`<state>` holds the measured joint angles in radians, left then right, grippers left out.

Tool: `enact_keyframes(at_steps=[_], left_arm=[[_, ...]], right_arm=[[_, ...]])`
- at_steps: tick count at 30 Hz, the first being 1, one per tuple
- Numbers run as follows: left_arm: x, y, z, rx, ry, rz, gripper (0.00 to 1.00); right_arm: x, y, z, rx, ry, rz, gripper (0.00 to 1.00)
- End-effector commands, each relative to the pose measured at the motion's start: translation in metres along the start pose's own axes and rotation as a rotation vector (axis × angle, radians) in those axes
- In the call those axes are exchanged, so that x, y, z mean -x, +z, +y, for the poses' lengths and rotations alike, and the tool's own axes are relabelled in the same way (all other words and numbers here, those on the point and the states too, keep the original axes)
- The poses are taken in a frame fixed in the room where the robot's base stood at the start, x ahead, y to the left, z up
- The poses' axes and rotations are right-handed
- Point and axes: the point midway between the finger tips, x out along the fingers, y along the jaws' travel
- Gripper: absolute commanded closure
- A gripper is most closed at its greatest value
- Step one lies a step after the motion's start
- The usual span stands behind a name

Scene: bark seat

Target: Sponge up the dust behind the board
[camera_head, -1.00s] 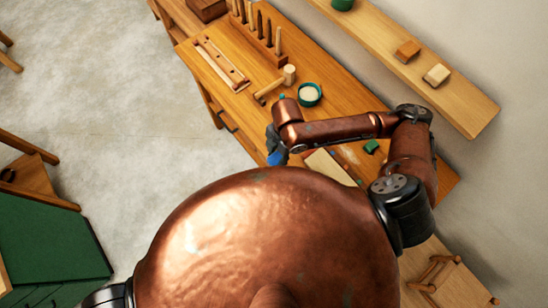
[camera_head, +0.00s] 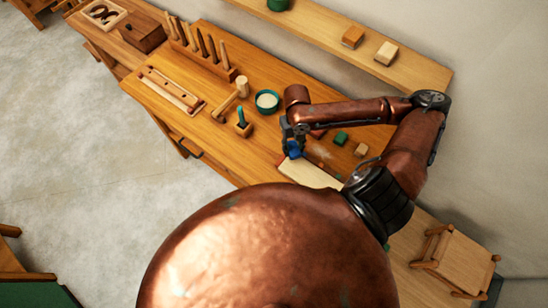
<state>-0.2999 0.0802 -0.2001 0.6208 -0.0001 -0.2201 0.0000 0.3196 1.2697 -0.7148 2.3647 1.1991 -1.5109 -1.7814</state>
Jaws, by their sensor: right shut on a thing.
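My right gripper (camera_head: 292,147) is shut on a small blue sponge (camera_head: 295,152), which the fingers partly hide. I cannot tell whether the sponge touches the board or bench. The board lies on the bench, its near side hidden by my body. A faint pale patch of dust (camera_head: 323,154) shows on the wood behind the board, right of the gripper. My left gripper is not in view.
Near the dust are a green block (camera_head: 340,138) and a wooden block (camera_head: 361,150). A tool rack (camera_head: 205,52) and wall shelf (camera_head: 390,45) lie farther back.

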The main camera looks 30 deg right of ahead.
Motion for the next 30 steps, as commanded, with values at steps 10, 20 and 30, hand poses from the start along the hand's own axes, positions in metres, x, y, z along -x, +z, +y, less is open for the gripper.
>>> enact_keyframes(at_steps=[10,20,30], left_arm=[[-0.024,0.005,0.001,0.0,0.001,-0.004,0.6],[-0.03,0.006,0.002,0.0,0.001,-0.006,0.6],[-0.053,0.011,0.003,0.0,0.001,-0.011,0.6]], right_arm=[[-0.003,0.019,-0.085,0.461,-0.062,0.006,0.88],[0.0,0.024,-0.11,0.643,-0.082,0.013,0.88],[-0.021,0.027,-0.11,0.645,-0.082,0.013,0.88]])
